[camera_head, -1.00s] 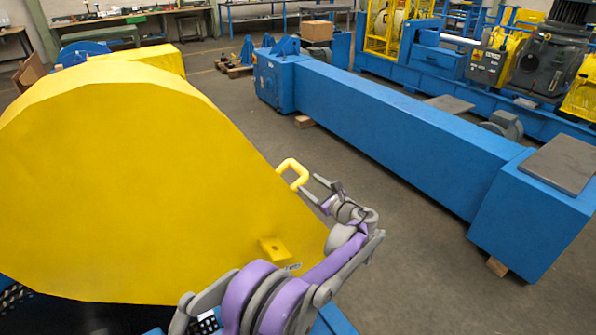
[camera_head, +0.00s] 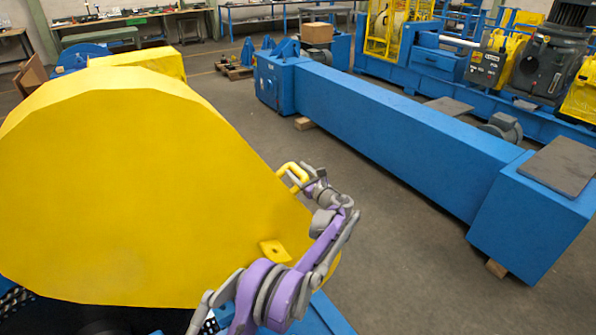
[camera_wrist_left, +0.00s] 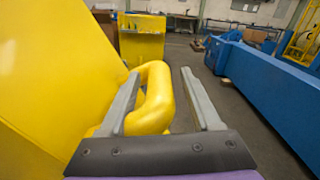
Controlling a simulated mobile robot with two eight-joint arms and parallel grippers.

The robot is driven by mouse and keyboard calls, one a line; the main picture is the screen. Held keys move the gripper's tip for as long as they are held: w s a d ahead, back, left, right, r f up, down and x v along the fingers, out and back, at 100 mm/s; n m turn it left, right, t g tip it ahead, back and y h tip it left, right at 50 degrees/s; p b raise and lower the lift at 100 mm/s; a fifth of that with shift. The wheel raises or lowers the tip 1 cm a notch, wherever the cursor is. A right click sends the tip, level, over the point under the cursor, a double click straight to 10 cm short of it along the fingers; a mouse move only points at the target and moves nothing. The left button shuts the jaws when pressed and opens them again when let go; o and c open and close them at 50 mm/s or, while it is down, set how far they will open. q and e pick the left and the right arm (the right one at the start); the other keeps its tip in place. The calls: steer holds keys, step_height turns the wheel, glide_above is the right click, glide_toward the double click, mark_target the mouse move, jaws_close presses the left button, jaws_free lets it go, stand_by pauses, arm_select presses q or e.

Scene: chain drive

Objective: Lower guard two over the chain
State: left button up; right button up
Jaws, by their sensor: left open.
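The large yellow guard (camera_head: 130,190) fills the left of the head view. A yellow loop handle (camera_head: 288,168) stands out from its right side. My left gripper (camera_head: 304,179) is at this handle. In the left wrist view, the open fingers (camera_wrist_left: 162,100) reach on both sides of the handle (camera_wrist_left: 157,90). The left finger is close against it, and a gap shows before the right finger. Whether they touch is unclear. Bits of dark chain (camera_head: 12,300) show below the guard's lower left edge; the guard hides the rest. My right gripper is not in view.
A long blue beam (camera_head: 400,135) lies to the right, with grey floor (camera_head: 400,235) between it and the guard. Another yellow housing (camera_head: 150,65) stands behind the guard. Blue machinery and workbenches stand farther back.

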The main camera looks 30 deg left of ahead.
arm_select(q)
steer(key=shift+a, duration=0.1)
jaws_close()
stand_by(0.3)
stand_by(1.1)
